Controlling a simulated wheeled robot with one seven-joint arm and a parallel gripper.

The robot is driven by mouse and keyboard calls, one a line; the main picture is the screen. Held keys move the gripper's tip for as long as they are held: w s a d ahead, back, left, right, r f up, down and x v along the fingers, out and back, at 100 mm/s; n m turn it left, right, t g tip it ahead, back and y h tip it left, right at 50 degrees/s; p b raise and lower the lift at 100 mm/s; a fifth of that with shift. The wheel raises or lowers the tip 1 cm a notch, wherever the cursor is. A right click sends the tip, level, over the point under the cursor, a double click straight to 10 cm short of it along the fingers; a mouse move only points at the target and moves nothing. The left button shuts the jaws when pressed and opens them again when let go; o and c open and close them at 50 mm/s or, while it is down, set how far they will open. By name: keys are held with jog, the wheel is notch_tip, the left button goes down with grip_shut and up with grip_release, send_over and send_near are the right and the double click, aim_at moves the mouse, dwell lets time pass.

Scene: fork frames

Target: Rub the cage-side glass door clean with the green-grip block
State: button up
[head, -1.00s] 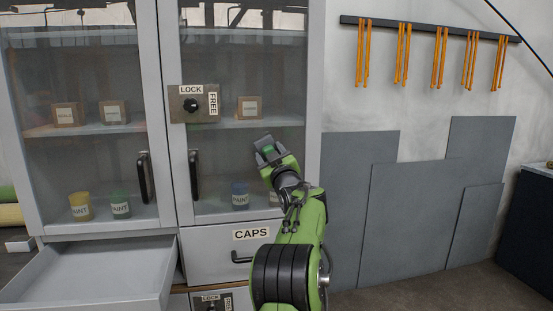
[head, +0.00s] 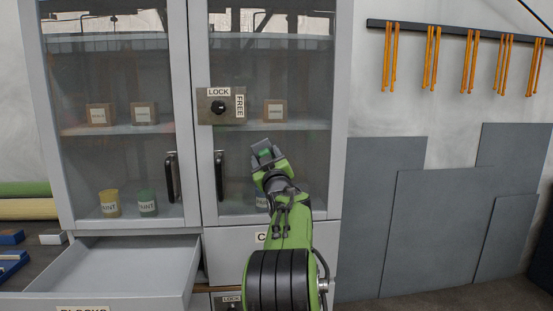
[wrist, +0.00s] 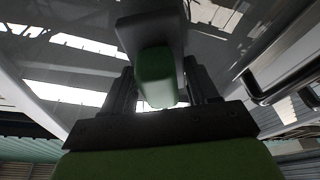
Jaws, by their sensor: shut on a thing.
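A grey cabinet has two glass doors, a left glass door (head: 120,70) and a right glass door (head: 305,70), each with a black handle. Both look shut. No cage shows, so I cannot tell which door is the cage-side one. My gripper (head: 267,161) is in front of the lower middle of the right door, right of its handle (head: 219,178). It is shut on the green-grip block (head: 262,147). In the wrist view the block's green grip (wrist: 156,78) sits between the fingers, with its dark grey body beyond. I cannot tell whether the block touches the glass.
A lock plate (head: 221,106) reading LOCK and FREE is on the right door. An open, empty-looking drawer (head: 120,268) juts out at lower left. Grey panels (head: 430,225) lean on the wall at right. Boxes and paint pots stand behind the glass.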

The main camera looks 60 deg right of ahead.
jog(key=shift+w+a, duration=0.4)
jog(key=shift+w, duration=0.05)
jog(key=shift+s+a, duration=2.05)
jog(key=shift+a, duration=0.1)
jog(key=shift+s+a, duration=1)
jog(key=shift+a, duration=0.15)
